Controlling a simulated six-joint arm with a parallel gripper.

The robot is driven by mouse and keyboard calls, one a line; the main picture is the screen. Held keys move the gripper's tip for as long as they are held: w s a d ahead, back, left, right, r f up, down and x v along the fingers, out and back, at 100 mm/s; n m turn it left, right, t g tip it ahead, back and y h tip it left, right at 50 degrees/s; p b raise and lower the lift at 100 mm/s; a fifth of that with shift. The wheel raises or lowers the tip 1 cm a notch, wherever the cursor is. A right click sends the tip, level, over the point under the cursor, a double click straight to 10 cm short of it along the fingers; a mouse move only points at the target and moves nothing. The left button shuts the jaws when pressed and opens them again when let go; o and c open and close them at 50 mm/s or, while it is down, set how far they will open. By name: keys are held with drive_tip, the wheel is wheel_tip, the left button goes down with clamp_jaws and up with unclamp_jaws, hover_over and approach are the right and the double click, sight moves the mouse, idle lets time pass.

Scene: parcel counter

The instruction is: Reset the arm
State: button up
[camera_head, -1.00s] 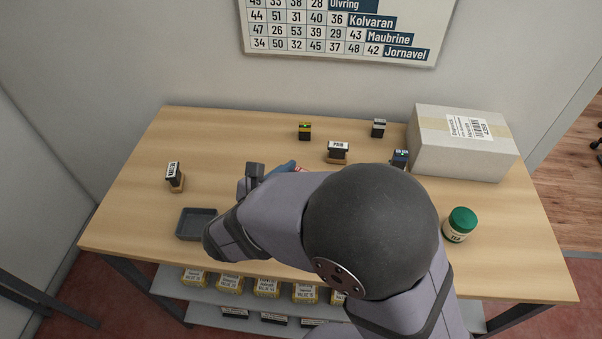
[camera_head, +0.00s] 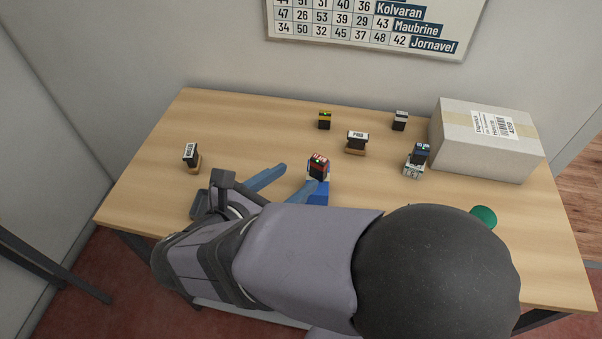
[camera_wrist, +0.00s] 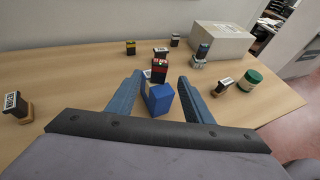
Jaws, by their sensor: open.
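My gripper (camera_head: 300,176) is open over the front middle of the table, with two blue fingers spread apart. In the wrist view my gripper (camera_wrist: 160,76) holds nothing. A black stamp with a red band (camera_head: 318,169) stands by a blue block (camera_head: 318,197), just by the right finger in the head view. In the wrist view the blue block (camera_wrist: 158,99) and the red-banded stamp (camera_wrist: 159,70) appear in the gap between the fingers; I cannot tell how far beyond the tips they are. My forearm hides the front of the table.
A carton (camera_head: 485,140) stands at the back right, near a blue-topped stamp (camera_head: 420,153). Other stamps include PAID (camera_head: 357,141), a yellow-banded one (camera_head: 324,120), a grey one (camera_head: 400,121) and a left one (camera_head: 191,157). A green-lidded jar (camera_wrist: 249,81) stands right. A grey tray (camera_head: 199,205) is mostly hidden.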

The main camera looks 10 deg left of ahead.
drive_tip(key=shift+s+a+r, duration=0.15)
drive_tip(key=shift+s, duration=0.25)
drive_tip(key=shift+w, duration=0.1)
